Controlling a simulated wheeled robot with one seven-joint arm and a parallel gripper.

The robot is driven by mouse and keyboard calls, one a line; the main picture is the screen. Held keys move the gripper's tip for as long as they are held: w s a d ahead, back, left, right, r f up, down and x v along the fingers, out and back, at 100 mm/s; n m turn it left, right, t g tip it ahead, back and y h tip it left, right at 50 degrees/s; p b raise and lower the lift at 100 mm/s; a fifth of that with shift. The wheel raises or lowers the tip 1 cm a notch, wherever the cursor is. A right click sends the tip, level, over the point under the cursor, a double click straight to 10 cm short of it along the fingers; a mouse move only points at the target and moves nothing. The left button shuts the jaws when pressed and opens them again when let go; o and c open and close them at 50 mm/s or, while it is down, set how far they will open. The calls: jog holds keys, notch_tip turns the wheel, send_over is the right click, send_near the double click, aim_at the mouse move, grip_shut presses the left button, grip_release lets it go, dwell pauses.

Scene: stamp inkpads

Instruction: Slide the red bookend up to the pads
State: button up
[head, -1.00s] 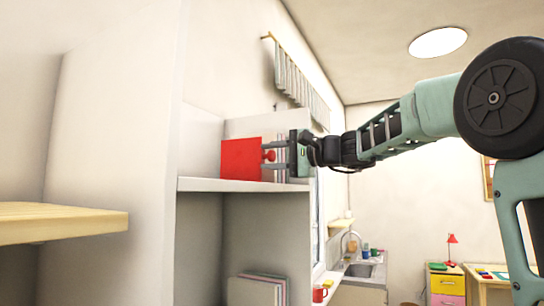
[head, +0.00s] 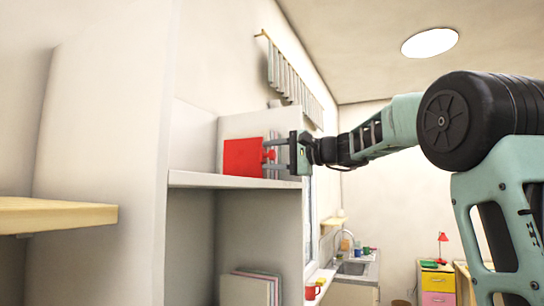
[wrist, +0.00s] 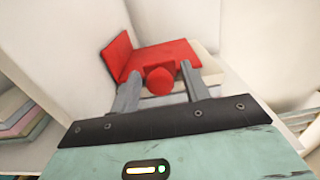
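The red bookend (head: 243,157) stands upright on the white shelf, its flat face toward the head camera and a round red knob (head: 270,155) on its right. In the wrist view the bookend (wrist: 165,56) shows as two red plates at an angle, with the knob (wrist: 159,80) nearest. My gripper (head: 268,155) reaches in from the right. Its fingers lie on either side of the knob with small gaps, so it looks open around it. Thin pale upright slabs (head: 279,142), perhaps the pads, show partly behind the fingers; my gripper hides much of them.
The white shelf edge (head: 235,181) runs below the bookend, and a tall white side panel (head: 105,150) stands left. Folders (head: 245,290) stand in the compartment underneath. A wooden board (head: 60,214) juts out at lower left. A wall rack (head: 290,80) hangs above.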

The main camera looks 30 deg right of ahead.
jog(key=b+v, duration=0.7)
jog(key=v, duration=1)
jog(key=shift+s+d, duration=0.15)
jog(key=shift+s, duration=0.05)
